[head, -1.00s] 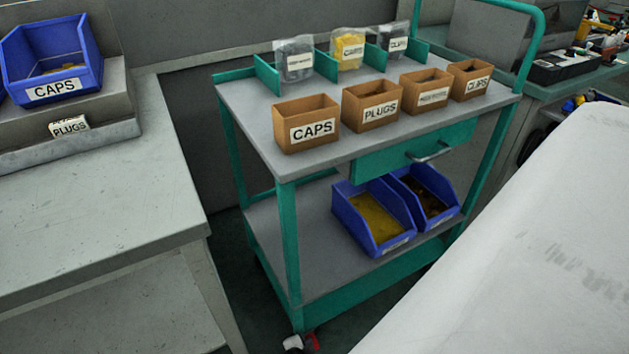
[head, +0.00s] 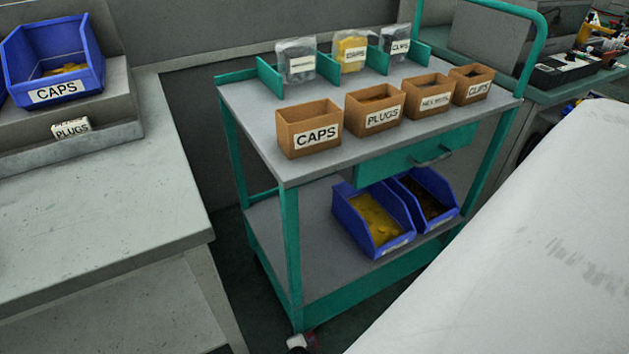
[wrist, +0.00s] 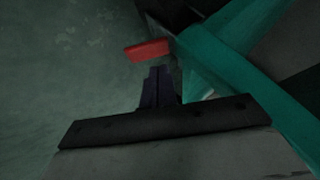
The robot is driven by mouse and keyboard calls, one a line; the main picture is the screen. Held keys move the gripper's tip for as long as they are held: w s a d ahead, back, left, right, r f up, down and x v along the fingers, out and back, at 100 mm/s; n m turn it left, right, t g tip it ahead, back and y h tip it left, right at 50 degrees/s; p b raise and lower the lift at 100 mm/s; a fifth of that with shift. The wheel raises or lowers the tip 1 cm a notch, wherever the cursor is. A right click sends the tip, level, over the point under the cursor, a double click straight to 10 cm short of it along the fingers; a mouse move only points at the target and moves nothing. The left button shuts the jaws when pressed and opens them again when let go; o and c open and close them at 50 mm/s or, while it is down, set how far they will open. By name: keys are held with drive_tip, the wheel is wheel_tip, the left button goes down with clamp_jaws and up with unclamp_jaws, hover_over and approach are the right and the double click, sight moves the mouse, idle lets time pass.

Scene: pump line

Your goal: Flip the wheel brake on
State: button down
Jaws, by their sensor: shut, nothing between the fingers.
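The wheel brake is a red pedal (wrist: 148,50) at the foot of the teal cart (wrist: 235,60) in the wrist view. The wheel itself is mostly hidden in shadow. My gripper does not show in the head view.
The teal cart (head: 265,228) carries several cardboard boxes and bags on top and two blue bins (head: 372,243) on its lower shelf. A grey bench (head: 100,220) stands close at left. A white surface (head: 530,240) fills the lower right. Dark floor shows between bench and cart.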

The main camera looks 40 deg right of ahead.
drive_tip(key=r+p, duration=0.1)
drive_tip(key=s+d+r+p, duration=0.1)
drive_tip(key=r, duration=0.1)
drive_tip(key=s+r+p, duration=0.1)
drive_tip(key=r, duration=0.1)
drive_tip(key=shift+s+d, duration=0.1)
drive_tip(key=shift+d, duration=0.2)
